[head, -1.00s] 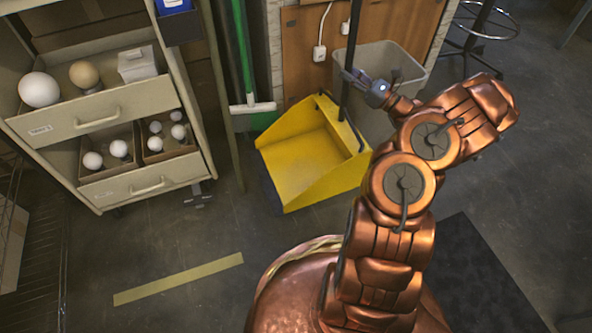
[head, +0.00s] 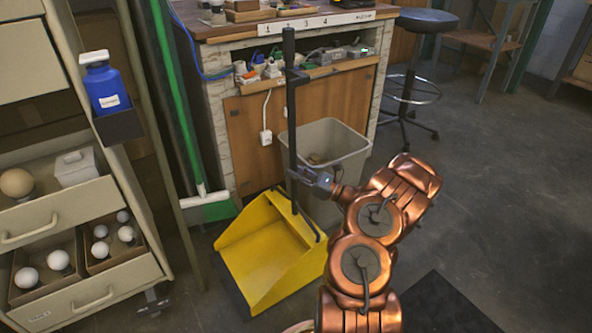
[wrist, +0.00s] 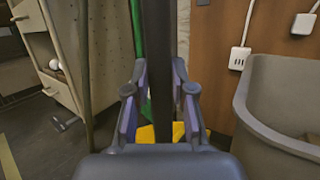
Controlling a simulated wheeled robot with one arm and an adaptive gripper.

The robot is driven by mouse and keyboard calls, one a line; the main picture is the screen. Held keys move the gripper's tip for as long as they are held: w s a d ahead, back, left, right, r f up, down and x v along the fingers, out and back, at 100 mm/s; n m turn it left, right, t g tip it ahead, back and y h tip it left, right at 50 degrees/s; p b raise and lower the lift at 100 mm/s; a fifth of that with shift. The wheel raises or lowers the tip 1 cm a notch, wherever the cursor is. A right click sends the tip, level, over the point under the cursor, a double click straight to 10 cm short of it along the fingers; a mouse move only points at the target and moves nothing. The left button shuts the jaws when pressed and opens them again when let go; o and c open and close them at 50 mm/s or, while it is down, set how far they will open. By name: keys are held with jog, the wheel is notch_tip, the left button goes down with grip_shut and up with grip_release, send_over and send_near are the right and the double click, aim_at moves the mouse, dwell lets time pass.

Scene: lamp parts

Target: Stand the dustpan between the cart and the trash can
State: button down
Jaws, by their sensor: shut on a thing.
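The yellow dustpan (head: 268,252) with a tall black handle (head: 291,118) stands upright on the floor, its pan opening toward the lower left. It is between the cart (head: 70,215) on the left and the grey trash can (head: 330,165) behind and to the right. My gripper (head: 308,176) is shut on the dustpan's handle above the pan. In the wrist view my gripper's fingers (wrist: 160,105) are on either side of the black handle (wrist: 158,50), and a little yellow of the pan (wrist: 150,133) shows below. The trash can's rim (wrist: 275,135) is at the right there.
A green broom (head: 180,110) leans behind the cart's right side. A workbench (head: 270,110) stands behind the trash can, with a stool (head: 415,80) at its right. The cart's drawers hold bulbs (head: 25,278).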

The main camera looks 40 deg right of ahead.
notch_tip(320, 180, down, 2)
jog(key=shift+f+b, duration=0.25)
jog(key=shift+b, duration=0.25)
jog(key=c, duration=1)
grip_release()
